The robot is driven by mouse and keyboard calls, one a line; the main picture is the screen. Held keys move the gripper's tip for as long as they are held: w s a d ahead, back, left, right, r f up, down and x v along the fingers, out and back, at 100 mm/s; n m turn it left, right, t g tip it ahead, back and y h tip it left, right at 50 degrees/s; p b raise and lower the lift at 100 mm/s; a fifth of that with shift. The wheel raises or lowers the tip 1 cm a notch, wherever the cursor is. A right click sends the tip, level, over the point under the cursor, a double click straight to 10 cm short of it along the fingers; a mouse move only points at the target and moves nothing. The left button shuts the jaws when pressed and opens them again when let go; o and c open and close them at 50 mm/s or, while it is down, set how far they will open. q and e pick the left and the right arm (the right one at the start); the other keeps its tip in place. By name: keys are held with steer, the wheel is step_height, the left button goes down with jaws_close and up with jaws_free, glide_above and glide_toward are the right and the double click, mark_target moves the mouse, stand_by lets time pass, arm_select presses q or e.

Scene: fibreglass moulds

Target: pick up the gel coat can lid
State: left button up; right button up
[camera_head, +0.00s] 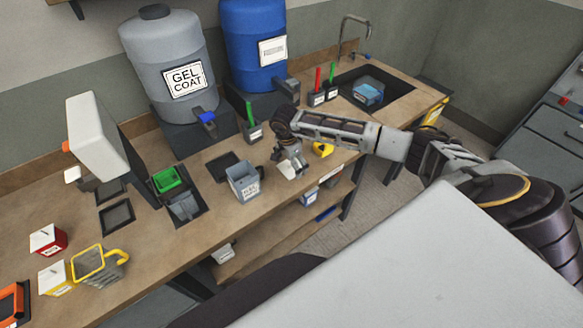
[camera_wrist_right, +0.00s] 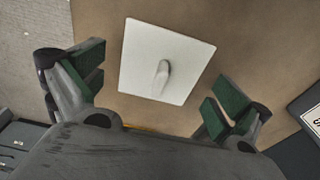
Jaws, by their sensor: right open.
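The gel coat can lid (camera_wrist_right: 140,60) is a flat white square plate with a small raised grip in its middle. It lies on the wooden bench top, and in the head view it shows as a pale patch (camera_head: 292,169) partly hidden by my right gripper. My right gripper (camera_wrist_right: 156,90) is open, with its green-padded fingers apart on either side of the lid in the wrist view. In the head view my right gripper (camera_head: 287,153) reaches down over the lid. The grey open can (camera_head: 244,186) labelled as gel coat stands just left of it. My left gripper is not in view.
A yellow item (camera_head: 322,149) lies right of my gripper. Holders with green (camera_head: 250,130) and red-and-green sticks stand behind. A grey gel coat drum (camera_head: 168,60) and a blue drum (camera_head: 254,45) stand at the back. The bench's front edge is close to the lid.

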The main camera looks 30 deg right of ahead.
steer(key=shift+s, duration=0.1)
steer(key=c, duration=1.6)
steer(key=shift+r, duration=0.4)
steer(key=c, duration=0.6)
steer(key=shift+r, duration=0.3)
jaws_close()
step_height(320, 180, up, 7)
steer(key=shift+b, duration=1.05)
steer(key=shift+r, duration=0.85)
